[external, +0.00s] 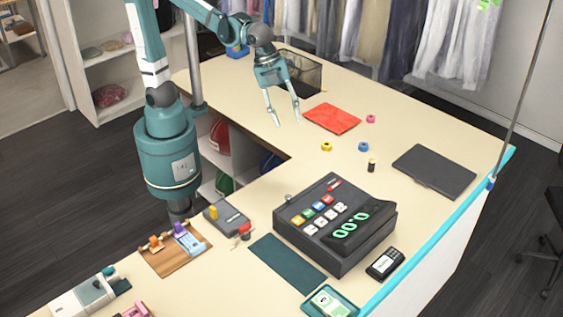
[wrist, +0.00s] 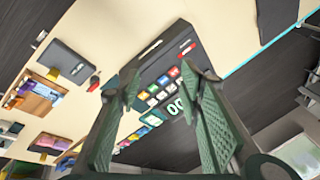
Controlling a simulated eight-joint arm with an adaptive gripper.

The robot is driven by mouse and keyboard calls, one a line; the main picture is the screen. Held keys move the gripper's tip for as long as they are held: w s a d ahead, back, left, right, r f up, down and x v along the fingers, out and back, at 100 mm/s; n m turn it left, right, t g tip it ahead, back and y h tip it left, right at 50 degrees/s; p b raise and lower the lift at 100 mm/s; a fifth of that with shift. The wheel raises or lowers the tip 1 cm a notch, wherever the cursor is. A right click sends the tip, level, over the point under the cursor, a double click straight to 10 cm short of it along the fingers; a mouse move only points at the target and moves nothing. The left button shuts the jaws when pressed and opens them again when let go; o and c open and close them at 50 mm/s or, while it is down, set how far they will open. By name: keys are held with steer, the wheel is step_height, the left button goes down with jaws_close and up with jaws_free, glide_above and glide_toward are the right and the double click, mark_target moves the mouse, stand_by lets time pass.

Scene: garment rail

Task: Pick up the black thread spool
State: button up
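The black thread spool (external: 372,165) stands upright on the cream counter (external: 325,175), to the left of a dark flat laptop-like slab. It is small and dark with pale ends. My gripper (external: 287,122) is raised over the counter, pointing down, up and left of the spool in the external view. Its fingers are apart with nothing between them. In the wrist view the open fingers (wrist: 158,82) frame the cash register. I cannot make out the spool in the wrist view.
Yellow (external: 326,146), blue (external: 363,147) and pink (external: 370,118) spools lie near a red folded cloth (external: 331,118). The dark slab (external: 434,171) lies right of the black spool. A bulky cash register (external: 335,222) stands in front. A black mesh basket (external: 300,72) sits behind my gripper.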

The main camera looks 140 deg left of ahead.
steer(key=w+a+f+m+g, duration=0.1)
steer(key=w+a+f+m, duration=0.2)
steer(key=w+a, duration=0.5)
steer(key=m+g+h, duration=0.1)
steer(key=m+g, duration=0.2)
steer(key=m, duration=0.4)
glide_above(372, 160)
steer(key=d, duration=0.1)
step_height(372, 160, down, 20)
steer(key=shift+f+b, duration=0.2)
steer(key=shift+b, duration=0.15)
steer(key=shift+a+f+m, duration=0.3)
steer(key=shift+a+f, duration=0.15)
steer(key=shift+f, duration=0.05)
steer(key=shift+f, duration=1.25)
steer(key=shift+f, duration=0.1)
steer(key=shift+w+a+f, duration=0.1)
steer(key=shift+f, duration=2.45)
